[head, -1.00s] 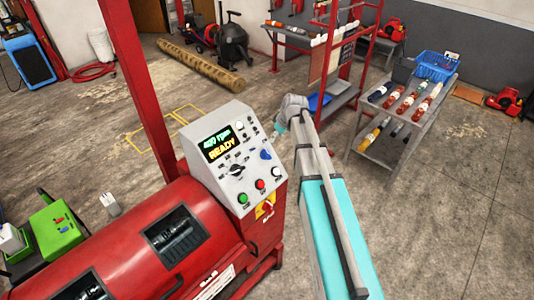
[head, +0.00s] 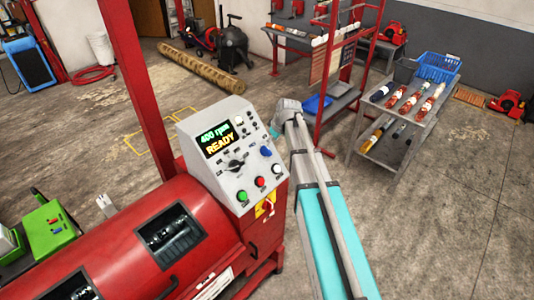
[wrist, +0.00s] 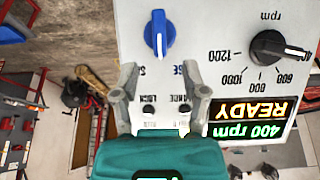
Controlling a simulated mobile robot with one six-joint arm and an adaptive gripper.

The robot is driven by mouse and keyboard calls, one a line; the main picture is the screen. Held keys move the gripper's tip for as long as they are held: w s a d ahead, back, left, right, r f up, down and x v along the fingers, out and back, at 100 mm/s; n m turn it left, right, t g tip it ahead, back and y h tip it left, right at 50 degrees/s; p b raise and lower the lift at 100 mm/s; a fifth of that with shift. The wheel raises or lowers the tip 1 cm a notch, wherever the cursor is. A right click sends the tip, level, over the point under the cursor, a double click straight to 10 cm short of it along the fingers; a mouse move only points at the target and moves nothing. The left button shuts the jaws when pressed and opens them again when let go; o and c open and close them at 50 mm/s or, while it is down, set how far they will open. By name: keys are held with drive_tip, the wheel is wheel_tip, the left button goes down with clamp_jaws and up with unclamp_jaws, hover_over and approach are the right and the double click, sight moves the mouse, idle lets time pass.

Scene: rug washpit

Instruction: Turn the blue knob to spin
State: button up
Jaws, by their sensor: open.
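The blue knob (head: 265,151) is on the right side of the grey control panel (head: 240,178). In the wrist view the blue knob (wrist: 159,33) stands upright in the picture, with a white line toward its lower end. The labels below it are partly hidden by my fingers. My gripper (wrist: 160,84) is open and empty, its two fingers apart, below the knob in that view and not around it.
The panel display (head: 217,139) reads 400 rpm READY. A black rpm knob (wrist: 280,48) is beside the blue one. Green, red and white buttons (head: 260,181) sit below.

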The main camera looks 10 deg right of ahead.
sight(268, 148)
drive_tip(key=shift+b+x, duration=2.85)
drive_tip(key=shift+x, duration=0.55)
clamp_jaws()
drive_tip(key=m, duration=0.1)
drive_tip(key=m+y, duration=0.1)
drive_tip(key=shift+d+m+g+y, duration=0.2)
drive_tip(key=shift+m+g+y, duration=0.1)
drive_tip(key=shift+m+g, duration=0.1)
drive_tip(key=shift+m+y+b, duration=0.5)
drive_tip(key=shift+m, duration=0.6)
